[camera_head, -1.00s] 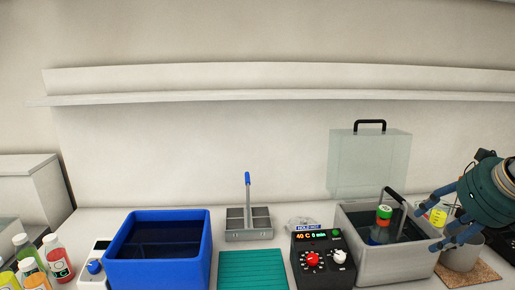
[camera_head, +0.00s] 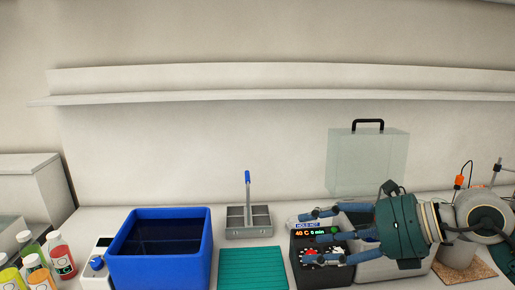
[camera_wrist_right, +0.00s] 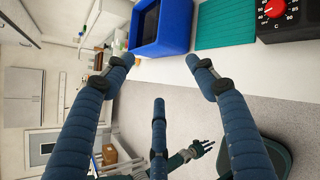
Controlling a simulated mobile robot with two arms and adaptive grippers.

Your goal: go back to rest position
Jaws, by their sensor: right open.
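My right gripper (camera_head: 308,238) reaches in from the right in the head view. Its blue fingers point left, spread apart and empty, in front of the dark control box (camera_head: 318,275) and the grey bath (camera_head: 390,272). The gripper hides most of the bath and what is inside it. In the right wrist view the fingers (camera_wrist_right: 158,65) are wide apart with nothing between them. A small dark hand (camera_wrist_right: 200,148), which appears to be my left gripper, is low in that view; its opening is unclear. It is not in the head view.
A blue bin (camera_head: 158,272), a green ribbed mat (camera_head: 252,270) and a grey divided tray (camera_head: 248,232) stand on the counter. Several bottles (camera_head: 62,258) are at the left. A clear lid (camera_head: 366,165) stands behind the bath. The long shelf (camera_head: 280,95) is empty.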

